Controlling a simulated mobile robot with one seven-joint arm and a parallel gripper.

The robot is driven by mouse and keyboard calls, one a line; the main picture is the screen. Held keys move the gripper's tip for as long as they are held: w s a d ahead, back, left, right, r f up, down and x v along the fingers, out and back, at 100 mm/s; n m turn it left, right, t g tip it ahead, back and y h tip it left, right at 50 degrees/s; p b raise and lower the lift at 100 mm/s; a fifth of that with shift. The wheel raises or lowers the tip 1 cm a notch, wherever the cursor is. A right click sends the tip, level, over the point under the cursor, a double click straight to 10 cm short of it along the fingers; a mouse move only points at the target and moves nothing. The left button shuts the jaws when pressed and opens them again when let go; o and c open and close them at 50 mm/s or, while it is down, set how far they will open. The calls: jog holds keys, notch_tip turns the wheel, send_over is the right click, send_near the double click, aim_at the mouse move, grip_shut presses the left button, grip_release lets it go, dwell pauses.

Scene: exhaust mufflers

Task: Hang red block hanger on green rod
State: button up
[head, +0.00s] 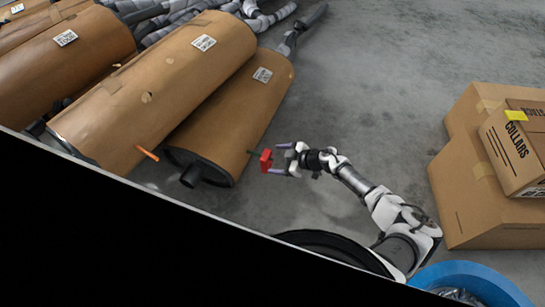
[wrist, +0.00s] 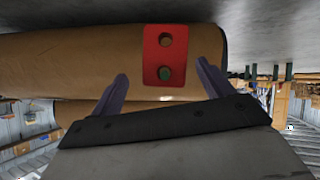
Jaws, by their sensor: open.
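The red block hanger (head: 265,161) is at the end of the front brown-wrapped muffler (head: 228,120) in the head view. In the wrist view, the red block (wrist: 152,56) is a flat plate with two round holes, just beyond my fingertips. Green shows inside the hole lower in the picture, as the end of the green rod (wrist: 164,74); the rod's length is hidden. The other hole looks empty. My gripper (head: 277,159) is open, its fingers on either side of the block; in the wrist view my gripper (wrist: 163,72) shows gaps beside the block.
An orange rod (head: 147,153) sticks out from the neighbouring muffler (head: 160,85). Cardboard boxes (head: 465,200) stand at the right, and a blue bin (head: 475,278) is at the lower right. The grey floor behind my arm is clear.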

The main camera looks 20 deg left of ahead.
jog(key=p+v, duration=0.2)
jog(key=v, duration=0.8)
jog(key=shift+d+r, duration=0.15)
jog(key=shift+r, duration=0.05)
